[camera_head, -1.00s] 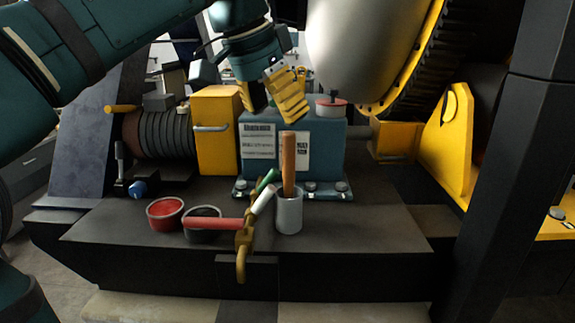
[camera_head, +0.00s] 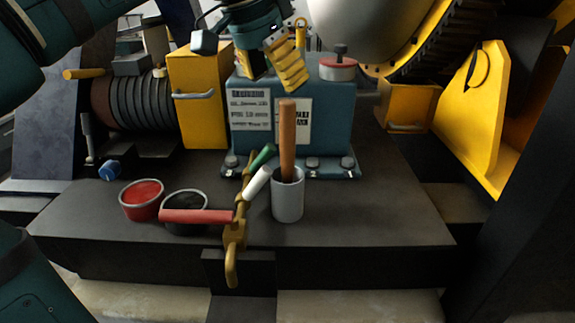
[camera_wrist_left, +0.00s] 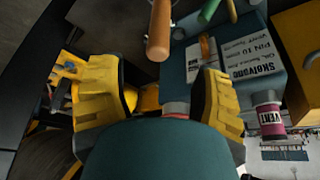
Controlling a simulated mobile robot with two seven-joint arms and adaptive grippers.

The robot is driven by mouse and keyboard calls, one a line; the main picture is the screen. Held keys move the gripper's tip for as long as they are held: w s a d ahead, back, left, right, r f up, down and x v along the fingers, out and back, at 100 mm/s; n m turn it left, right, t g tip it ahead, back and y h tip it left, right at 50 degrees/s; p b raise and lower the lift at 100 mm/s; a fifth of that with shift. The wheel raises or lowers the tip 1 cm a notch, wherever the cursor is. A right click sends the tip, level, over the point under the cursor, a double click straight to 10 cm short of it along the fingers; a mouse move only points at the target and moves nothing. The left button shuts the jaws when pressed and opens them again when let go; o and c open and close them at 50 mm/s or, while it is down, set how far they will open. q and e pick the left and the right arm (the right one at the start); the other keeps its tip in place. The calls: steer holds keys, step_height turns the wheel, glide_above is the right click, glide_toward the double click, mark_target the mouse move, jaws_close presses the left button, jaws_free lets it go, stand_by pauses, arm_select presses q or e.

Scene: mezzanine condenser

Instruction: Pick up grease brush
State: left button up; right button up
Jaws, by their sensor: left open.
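The grease brush (camera_head: 287,140) stands upright, bristles down, in a grey cup (camera_head: 288,200) on the dark bench. Only its wooden handle clearly shows; its lower end is hidden in the cup. My right gripper is not in view.
A red-filled tin (camera_head: 142,199) and a dark-filled tin (camera_head: 184,222) stand left of the cup. A brass valve (camera_head: 234,238) with a red handle (camera_head: 196,216) is close by at the front edge. The blue box (camera_head: 335,118) is behind. Bench right of the cup is clear.

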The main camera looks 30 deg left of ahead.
mark_target(291, 118)
arm_select(q)
steer(key=x, duration=0.2)
steer(key=shift+w+f, duration=0.2)
steer(key=shift+f, duration=0.2)
steer(key=shift+b+x, duration=0.8)
steer(key=shift+x, duration=2.1)
steer(key=shift+s+d, duration=0.15)
jaws_close()
